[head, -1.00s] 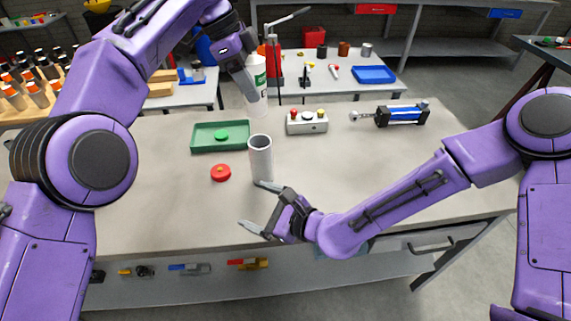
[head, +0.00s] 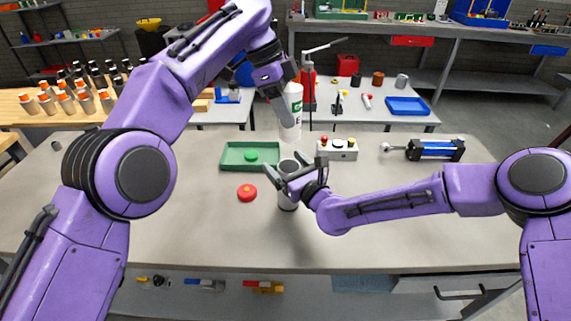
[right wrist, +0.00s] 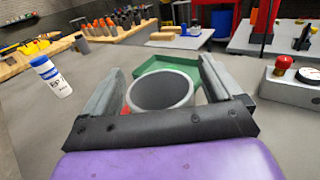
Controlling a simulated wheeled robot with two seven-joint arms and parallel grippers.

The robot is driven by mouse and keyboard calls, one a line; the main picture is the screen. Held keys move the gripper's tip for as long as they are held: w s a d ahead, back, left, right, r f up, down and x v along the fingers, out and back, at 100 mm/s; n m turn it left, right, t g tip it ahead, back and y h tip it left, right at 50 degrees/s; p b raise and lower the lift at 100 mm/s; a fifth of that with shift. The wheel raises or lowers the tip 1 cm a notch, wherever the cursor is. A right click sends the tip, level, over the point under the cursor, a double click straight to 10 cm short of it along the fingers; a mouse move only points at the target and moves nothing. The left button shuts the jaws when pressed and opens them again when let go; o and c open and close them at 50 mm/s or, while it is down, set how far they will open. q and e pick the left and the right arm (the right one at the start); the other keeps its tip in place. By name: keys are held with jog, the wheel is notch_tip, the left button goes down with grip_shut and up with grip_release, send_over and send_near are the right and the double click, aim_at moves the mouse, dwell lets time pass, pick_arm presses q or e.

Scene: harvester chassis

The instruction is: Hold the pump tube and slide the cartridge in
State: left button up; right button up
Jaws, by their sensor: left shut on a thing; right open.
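The grey pump tube (head: 288,203) stands upright on the bench, with its hollow mouth upward. It also shows in the right wrist view (right wrist: 160,90). My right gripper (head: 278,175) is open, with its fingers on either side of the tube near its top; I cannot tell whether they touch it. Its fingers also show in the right wrist view (right wrist: 160,66). My left gripper (head: 282,88) is shut on the white cartridge (head: 292,117) with a green label, holding it upright above and behind the tube. The gripper partly hides the cartridge's left side.
A green tray (head: 232,166) with a green disc lies behind the tube, and a red disc (head: 247,193) left of it. A box with knobs (head: 340,153) and a blue cylinder unit (head: 437,149) stand right. A blue-capped white bottle (right wrist: 50,78) shows in the right wrist view.

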jog(key=shift+w+a, duration=0.15)
jog(key=shift+w, duration=0.05)
jog(key=c, duration=1.5)
